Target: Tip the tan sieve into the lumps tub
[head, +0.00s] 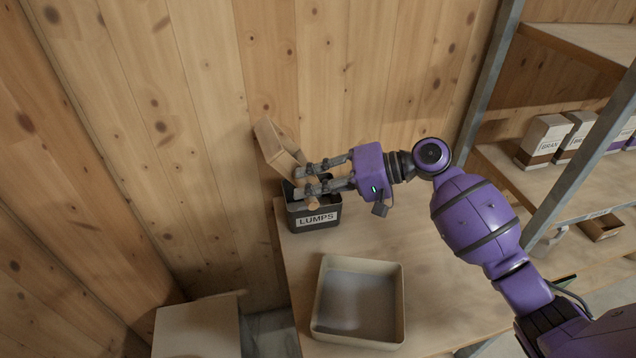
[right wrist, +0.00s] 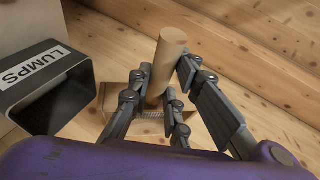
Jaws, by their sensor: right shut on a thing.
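The tan sieve (head: 277,148) is tilted up steeply on its side above the back left of the lumps tub, beside the plank wall. The dark lumps tub (head: 318,225) stands upright on the table with a white LUMPS label at the front. My right gripper (head: 308,182) is shut on the sieve's round wooden handle, over the tub. In the right wrist view the handle (right wrist: 167,62) stands between the fingers, with part of the sieve beyond. The lumps tub (right wrist: 50,85) is at left there. The tub's contents are hidden. My left gripper is not in view.
A square tan tray (head: 401,305) with a grey inside stands in front of the tub on the table (head: 440,290). The plank wall (head: 370,70) is close behind. A metal-framed shelf with cartons (head: 543,140) stands at right. A pale box (head: 197,330) is at lower left.

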